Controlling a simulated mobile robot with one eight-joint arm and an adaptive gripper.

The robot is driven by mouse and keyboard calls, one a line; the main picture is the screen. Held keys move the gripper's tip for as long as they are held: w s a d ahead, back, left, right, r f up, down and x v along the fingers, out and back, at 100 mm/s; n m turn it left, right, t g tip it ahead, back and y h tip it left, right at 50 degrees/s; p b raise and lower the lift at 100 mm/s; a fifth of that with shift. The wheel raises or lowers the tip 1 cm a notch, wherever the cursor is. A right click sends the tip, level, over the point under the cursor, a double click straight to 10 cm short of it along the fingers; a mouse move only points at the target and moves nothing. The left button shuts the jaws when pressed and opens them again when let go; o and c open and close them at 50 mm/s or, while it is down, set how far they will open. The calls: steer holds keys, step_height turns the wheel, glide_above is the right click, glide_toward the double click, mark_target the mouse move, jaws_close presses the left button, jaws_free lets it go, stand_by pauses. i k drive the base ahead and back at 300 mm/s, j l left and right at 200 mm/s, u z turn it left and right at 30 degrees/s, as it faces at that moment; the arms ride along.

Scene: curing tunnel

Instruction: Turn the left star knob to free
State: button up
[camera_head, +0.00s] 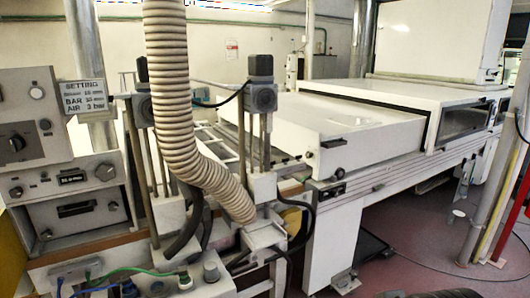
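Two upright post units stand at the front of the machine, each with a grey block at its top. The left block (145,110) is partly covered by a ribbed beige hose, and the right block (263,98) shows a round dark-centred face. These round fittings are too small to tell whether they are star knobs, and I cannot tell which fitting is the left star knob or how it is set. My gripper is not in view.
The beige hose (172,85) hangs in front of the left post and curves down right. A control cabinet (75,215) with dials and a setting sign (83,96) stands at left. A long white tunnel housing (345,125) runs back right. Open floor (410,245) shows at right.

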mark_target(46, 235)
steer(key=k+j+u, duration=0.2)
steer(key=j+u, duration=0.3)
steer(key=j, duration=0.8)
steer(key=j+u, duration=0.5)
steer(key=j, duration=0.8)
steer(key=l, duration=0.4)
